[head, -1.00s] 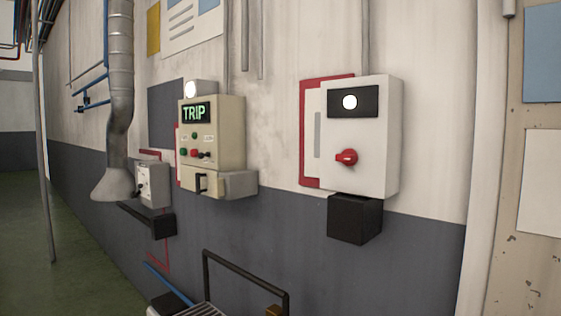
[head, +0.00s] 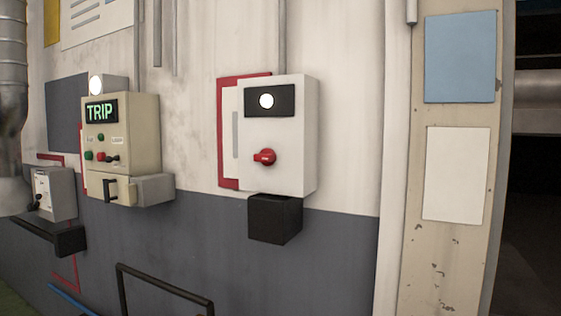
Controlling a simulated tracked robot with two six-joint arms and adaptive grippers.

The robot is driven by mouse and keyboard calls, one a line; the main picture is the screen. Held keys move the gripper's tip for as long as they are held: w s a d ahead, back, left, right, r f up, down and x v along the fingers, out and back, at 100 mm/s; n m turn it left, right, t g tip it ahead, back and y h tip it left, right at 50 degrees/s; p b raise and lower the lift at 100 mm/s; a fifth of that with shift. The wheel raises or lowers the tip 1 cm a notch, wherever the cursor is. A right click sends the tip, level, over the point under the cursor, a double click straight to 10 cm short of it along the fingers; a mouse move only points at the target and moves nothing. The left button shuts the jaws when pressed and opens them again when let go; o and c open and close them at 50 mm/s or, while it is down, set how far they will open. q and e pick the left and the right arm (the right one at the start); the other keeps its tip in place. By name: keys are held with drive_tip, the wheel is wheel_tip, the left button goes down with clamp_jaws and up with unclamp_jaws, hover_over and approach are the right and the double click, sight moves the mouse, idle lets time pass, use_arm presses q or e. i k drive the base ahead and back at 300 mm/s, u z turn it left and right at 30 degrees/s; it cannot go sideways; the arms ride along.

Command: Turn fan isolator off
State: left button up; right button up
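A white isolator box (head: 297,140) on a red backing plate (head: 228,186) is fixed to the wall near the middle of the head view. A red rotary knob (head: 264,157) is on its front, with its handle lying roughly sideways. Above the knob is a black panel with a lit white round lamp (head: 266,101). I cannot read any label that names this box as the fan isolator. Neither of my grippers shows in the head view.
A beige control box (head: 138,125) with a lit green TRIP display (head: 100,111) hangs to the left. A smaller grey switch box (head: 56,192) is farther left. A black tubular rail (head: 163,280) stands low in front of the wall. A dark opening (head: 540,220) is at far right.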

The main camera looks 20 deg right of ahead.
sight(268, 156)
drive_tip(key=u, duration=0.45)
drive_tip(key=i, duration=1)
drive_tip(key=z, duration=0.45)
